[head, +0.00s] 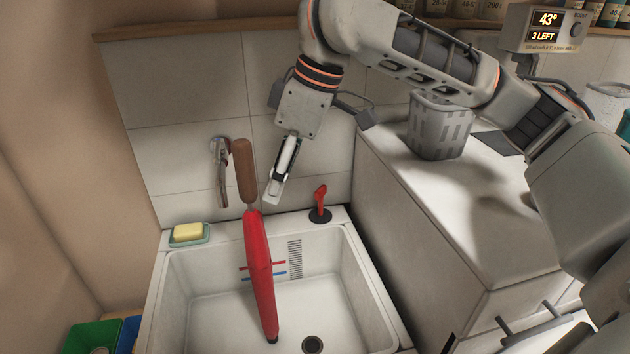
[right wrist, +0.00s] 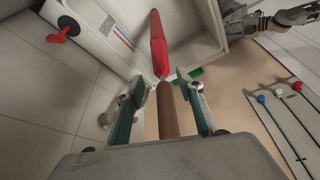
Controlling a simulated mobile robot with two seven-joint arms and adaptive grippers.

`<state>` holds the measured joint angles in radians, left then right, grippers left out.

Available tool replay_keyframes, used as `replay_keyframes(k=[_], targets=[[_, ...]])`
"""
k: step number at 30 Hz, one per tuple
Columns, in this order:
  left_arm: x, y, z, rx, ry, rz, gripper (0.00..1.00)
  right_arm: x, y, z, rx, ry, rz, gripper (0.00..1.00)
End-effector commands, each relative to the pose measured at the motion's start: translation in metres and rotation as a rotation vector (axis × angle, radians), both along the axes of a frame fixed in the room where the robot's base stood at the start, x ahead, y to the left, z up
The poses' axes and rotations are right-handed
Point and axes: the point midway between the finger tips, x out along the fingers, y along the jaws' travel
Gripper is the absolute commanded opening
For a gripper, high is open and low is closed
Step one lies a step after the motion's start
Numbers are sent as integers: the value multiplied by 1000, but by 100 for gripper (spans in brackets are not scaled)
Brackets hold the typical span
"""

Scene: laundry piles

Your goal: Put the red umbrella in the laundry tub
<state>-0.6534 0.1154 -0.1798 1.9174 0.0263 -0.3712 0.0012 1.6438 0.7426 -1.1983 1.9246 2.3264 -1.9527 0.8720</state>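The red umbrella (head: 258,262) stands steeply tilted in the white laundry tub (head: 375,290). Its tip is down in the basin and its brown handle (head: 243,171) rises above the back rim. My right gripper (head: 279,185) is just right of the handle in the head view. In the right wrist view its two fingers (right wrist: 166,105) are apart, one on each side of the handle, with visible gaps. The red canopy (right wrist: 159,45) points away from it. My left arm shows partly at the upper right of the right wrist view; its finger state is unclear.
A red plug lever (head: 320,201) and yellow soap on a dish (head: 188,233) sit on the tub's back rim. A wall tap (head: 221,165) is behind the handle. A grey basket (head: 440,128) stands on the right counter. Green and blue bins are at lower left.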

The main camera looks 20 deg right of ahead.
Motion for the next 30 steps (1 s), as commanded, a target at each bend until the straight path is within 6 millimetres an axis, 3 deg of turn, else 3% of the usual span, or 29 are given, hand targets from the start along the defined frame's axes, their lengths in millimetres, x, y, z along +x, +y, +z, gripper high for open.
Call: replay_keyframes(k=[6, 12, 30], targets=[[1, 1, 0, 6, -6, -11, 27, -23, -34, 0, 0, 0, -3, 37], [1, 3, 1, 10, -8, -15, 27, -34, -50, -1, 0, 1, -2, 37], [3, -1, 3, 1, -12, -9, 27, -37, -54, 0, 1, 2, 1, 37]])
